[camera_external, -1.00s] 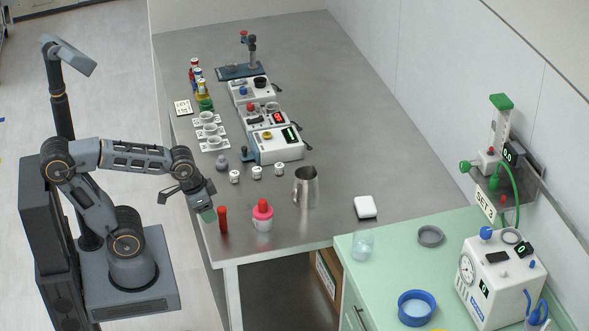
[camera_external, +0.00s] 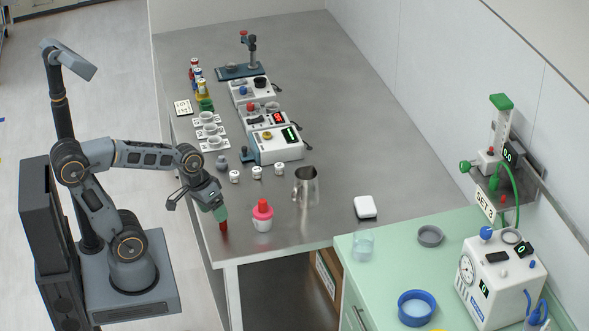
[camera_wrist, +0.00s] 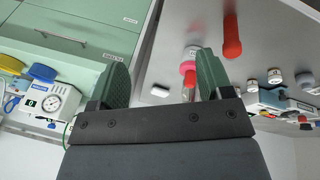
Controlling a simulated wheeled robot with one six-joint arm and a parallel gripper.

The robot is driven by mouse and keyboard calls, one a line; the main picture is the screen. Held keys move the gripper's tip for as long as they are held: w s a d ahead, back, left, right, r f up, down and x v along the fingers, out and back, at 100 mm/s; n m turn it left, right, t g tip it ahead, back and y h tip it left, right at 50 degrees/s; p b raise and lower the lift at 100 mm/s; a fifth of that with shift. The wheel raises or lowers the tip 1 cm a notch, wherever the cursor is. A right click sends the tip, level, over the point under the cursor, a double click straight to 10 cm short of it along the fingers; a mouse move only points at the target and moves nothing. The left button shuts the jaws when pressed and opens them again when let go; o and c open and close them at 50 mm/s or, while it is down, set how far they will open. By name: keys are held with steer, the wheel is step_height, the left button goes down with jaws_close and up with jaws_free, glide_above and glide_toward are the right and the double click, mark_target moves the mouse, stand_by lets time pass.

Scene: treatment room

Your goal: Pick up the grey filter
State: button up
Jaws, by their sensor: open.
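A grey, shallow round piece (camera_external: 430,236) lies on the green counter at the right. A small dark grey rounded piece (camera_external: 221,163) stands on the steel table by the white cups. I cannot tell which of these is the grey filter. My gripper (camera_external: 217,211) hangs at the table's front left edge, far from the green counter. In the wrist view its two green fingers (camera_wrist: 163,72) are apart with nothing held between them. In the outside view the fingers partly hide a red stick (camera_external: 223,226); the stick (camera_wrist: 231,40) is right of the fingers in the wrist view.
A pink and white cup with a red top (camera_external: 263,216) and a metal jug (camera_external: 306,187) stand right of my gripper. The table's right side is mostly clear.

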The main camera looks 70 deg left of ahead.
steer(key=w+a+f+n+t+h+b, duration=0.2)
steer(key=w+a+f+n+b, duration=0.15)
steer(key=a+n, duration=0.4)
steer(key=n+t+y+b, duration=0.4)
steer(key=n+t+y, duration=0.35)
steer(key=n, duration=1.85)
glide_toward(220, 158)
steer(key=shift+n+t+h, duration=0.25)
steer(key=x, duration=0.6)
steer(key=shift+w+a+f+b, duration=0.15)
steer(key=shift+a+f+b, duration=0.05)
steer(key=shift+a+b, duration=0.15)
steer(key=shift+x, duration=3.05)
steer(key=shift+a+f, duration=0.1)
steer(key=shift+f, duration=0.05)
steer(key=shift+c, duration=0.5)
steer(key=c, duration=0.9)
